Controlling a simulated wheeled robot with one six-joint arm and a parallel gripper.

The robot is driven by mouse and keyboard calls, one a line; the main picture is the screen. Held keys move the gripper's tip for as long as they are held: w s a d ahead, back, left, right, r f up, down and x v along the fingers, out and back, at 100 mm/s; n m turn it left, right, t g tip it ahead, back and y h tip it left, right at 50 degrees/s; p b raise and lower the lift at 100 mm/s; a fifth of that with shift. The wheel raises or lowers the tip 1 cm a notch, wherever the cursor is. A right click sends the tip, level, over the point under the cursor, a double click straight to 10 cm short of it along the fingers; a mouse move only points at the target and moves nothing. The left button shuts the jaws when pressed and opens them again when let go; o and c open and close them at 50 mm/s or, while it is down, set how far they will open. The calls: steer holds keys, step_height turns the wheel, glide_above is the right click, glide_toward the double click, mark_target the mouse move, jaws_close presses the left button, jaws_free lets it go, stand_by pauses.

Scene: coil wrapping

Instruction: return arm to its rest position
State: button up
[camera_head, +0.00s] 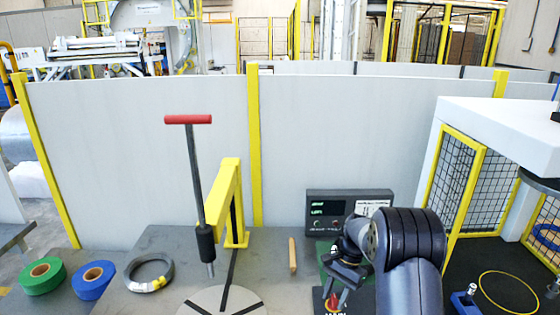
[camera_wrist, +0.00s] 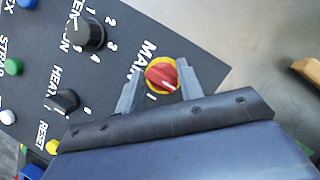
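My black arm reaches down at the right of the head view, bent at the elbow. My gripper (camera_head: 336,291) is at its end, over a control panel. In the wrist view my gripper (camera_wrist: 158,78) has its two grey fingers apart, one on each side of a red rotary knob (camera_wrist: 162,76) on a yellow ring marked MAIN. Gaps show between the fingers and the knob, so nothing looks gripped. The knob also shows in the head view (camera_head: 333,303). How far the fingertips stand above the panel (camera_wrist: 105,65) is hard to tell.
A dark display box (camera_head: 350,205) stands behind my gripper. A yellow post (camera_head: 231,200) and a red-handled rod (camera_head: 195,180) stand left. Green tape (camera_head: 43,285), blue tape (camera_head: 100,289) and a grey coil (camera_head: 135,275) lie farther left. Grey partition walls (camera_head: 150,140) close the back.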

steer(key=m+t, duration=0.1)
steer(key=m, duration=0.1)
steer(key=m+y, duration=0.1)
steer(key=m, duration=0.2)
steer(key=shift+t, duration=0.4)
steer(key=m+t, duration=0.1)
steer(key=m, duration=0.2)
steer(key=shift+m, duration=0.4)
steer(key=shift+d+r, duration=0.1)
steer(key=shift+r, duration=0.05)
steer(key=shift+d+r, duration=0.1)
steer(key=shift+r, duration=0.25)
